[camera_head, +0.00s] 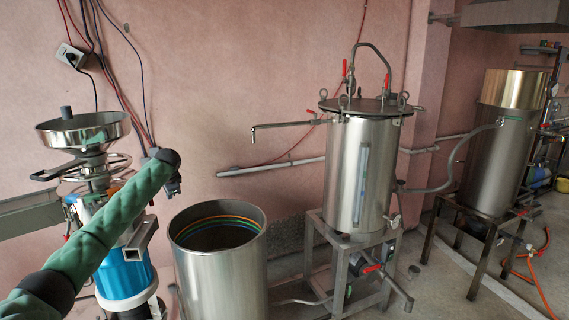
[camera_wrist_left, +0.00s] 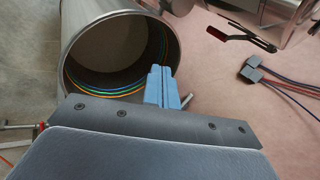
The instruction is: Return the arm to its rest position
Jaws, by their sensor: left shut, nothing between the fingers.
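My left arm, in a green sleeve, reaches in from the lower left of the head view. Its gripper (camera_head: 173,186) hangs at the arm's end, small and partly hidden by the wrist, left of and above the open steel barrel (camera_head: 222,275). In the left wrist view the two blue-grey fingers (camera_wrist_left: 161,75) are together with nothing between them. They show in front of the barrel's rim (camera_wrist_left: 172,40), apparently apart from it. My right gripper is in neither view.
A grinder with a steel bowl (camera_head: 85,130) and blue body (camera_head: 125,272) stands behind my arm. A lidded steel tank (camera_head: 350,180) on a metal stand is right of the barrel, its spout pipe (camera_head: 285,125) reaching left. Another tank (camera_head: 495,150) stands far right.

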